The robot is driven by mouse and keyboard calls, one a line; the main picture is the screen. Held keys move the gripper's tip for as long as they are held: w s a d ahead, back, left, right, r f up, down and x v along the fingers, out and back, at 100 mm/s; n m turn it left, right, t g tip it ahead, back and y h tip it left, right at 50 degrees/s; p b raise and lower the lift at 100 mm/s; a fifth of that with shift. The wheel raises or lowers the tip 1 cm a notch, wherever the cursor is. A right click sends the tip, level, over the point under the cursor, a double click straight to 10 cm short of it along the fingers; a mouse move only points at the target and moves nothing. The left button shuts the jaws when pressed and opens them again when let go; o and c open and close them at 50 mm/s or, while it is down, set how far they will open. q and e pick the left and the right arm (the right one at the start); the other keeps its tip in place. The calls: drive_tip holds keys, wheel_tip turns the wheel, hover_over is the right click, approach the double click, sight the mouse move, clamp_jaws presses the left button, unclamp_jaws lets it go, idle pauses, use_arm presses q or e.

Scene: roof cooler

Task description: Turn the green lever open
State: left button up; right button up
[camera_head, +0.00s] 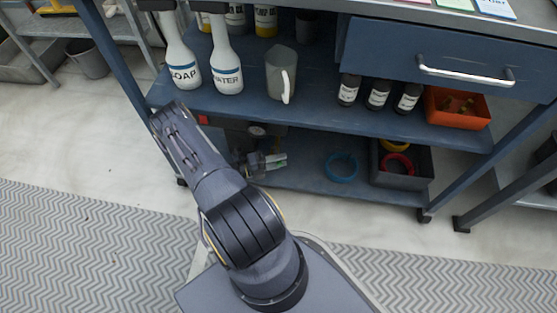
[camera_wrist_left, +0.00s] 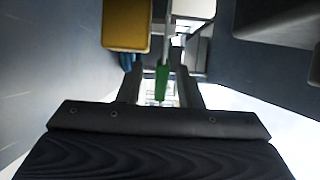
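The green lever (camera_wrist_left: 162,82) hangs narrow and upright in the middle of the left wrist view. My left gripper (camera_wrist_left: 160,88) is open, with one dark finger on each side of the lever. Gaps show between the lever and both fingers, and I see no clear contact. In the head view my left arm reaches up to the cart's lower level. My right gripper is in neither view.
The blue cart's middle shelf (camera_head: 322,116) holds soap and water bottles (camera_head: 228,72), a grey jug (camera_head: 280,75), small dark bottles and an orange bin (camera_head: 456,108). Below are a blue ring (camera_head: 342,168) and a dark box (camera_head: 404,180). A yellow object (camera_wrist_left: 126,25) is near the fingers.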

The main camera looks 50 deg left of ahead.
use_arm(q)
drive_tip(key=shift+s+a, duration=0.15)
drive_tip(key=shift+s, duration=0.05)
drive_tip(key=p+v, duration=0.1)
drive_tip(key=v, duration=0.6)
drive_tip(key=shift+s+p, duration=0.2)
drive_tip(key=shift+p, duration=0.15)
drive_tip(key=shift+c, duration=0.3)
